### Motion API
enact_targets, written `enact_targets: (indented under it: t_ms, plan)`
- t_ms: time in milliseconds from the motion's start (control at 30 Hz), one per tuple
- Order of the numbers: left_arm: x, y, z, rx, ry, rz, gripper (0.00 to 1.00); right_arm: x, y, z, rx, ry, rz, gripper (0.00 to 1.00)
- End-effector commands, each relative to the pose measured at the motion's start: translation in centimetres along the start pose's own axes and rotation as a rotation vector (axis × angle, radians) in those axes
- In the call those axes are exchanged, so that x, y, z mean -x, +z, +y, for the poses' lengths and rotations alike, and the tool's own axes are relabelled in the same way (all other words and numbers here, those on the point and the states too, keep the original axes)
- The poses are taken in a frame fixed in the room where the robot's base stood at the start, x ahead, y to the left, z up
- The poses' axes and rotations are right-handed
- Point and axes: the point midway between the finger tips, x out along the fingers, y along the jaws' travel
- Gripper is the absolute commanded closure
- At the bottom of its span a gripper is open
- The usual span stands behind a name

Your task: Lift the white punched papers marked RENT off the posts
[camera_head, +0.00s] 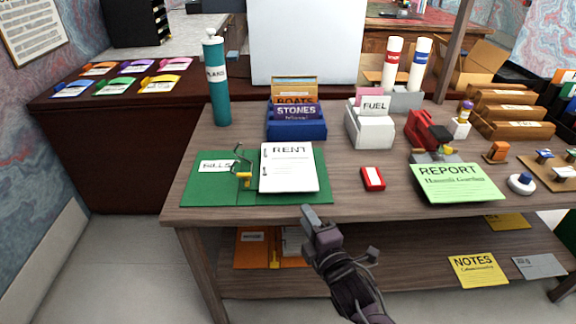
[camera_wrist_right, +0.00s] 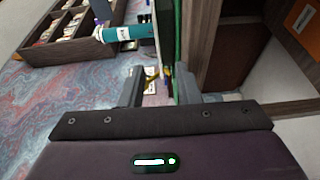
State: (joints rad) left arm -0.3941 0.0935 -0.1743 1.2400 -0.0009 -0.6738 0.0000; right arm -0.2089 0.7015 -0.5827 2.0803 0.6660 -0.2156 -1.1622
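The white papers marked RENT (camera_head: 289,168) lie on the right half of an open green folder (camera_head: 222,190) near the desk's front edge. A metal arch mechanism with a yellow lever (camera_head: 243,178) stands at the folder's middle, beside the papers' left edge. I cannot see clearly how the posts meet the papers. My right gripper (camera_head: 310,213) is in front of the desk edge, just below the papers in the picture and apart from them. In the right wrist view its two fingers (camera_wrist_right: 158,88) are spread with nothing held. My left gripper is out of view.
A red box (camera_head: 373,179) lies right of the folder, then green REPORT papers (camera_head: 458,183). A blue holder (camera_head: 296,129), white FUEL box (camera_head: 370,128) and teal cylinder (camera_head: 217,88) stand behind. The wooden desk (camera_head: 350,209) has a lower shelf beneath.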

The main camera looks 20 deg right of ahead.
Motion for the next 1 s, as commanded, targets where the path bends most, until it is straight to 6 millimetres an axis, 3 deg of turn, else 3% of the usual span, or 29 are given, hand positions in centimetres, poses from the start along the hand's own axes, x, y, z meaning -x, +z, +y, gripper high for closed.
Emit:
enact_targets:
  t_ms: [600, 900, 1000]
  plan:
    - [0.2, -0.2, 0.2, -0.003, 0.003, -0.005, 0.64, -7.2, 0.1, 0.3, 0.019, 0.016, 0.002, 0.70]
    - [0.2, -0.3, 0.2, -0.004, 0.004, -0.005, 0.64, -7.8, 0.0, 0.3, 0.019, 0.014, 0.003, 0.70]
    - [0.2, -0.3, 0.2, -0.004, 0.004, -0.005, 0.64, -7.8, 0.0, 0.3, 0.019, 0.014, 0.003, 0.82]
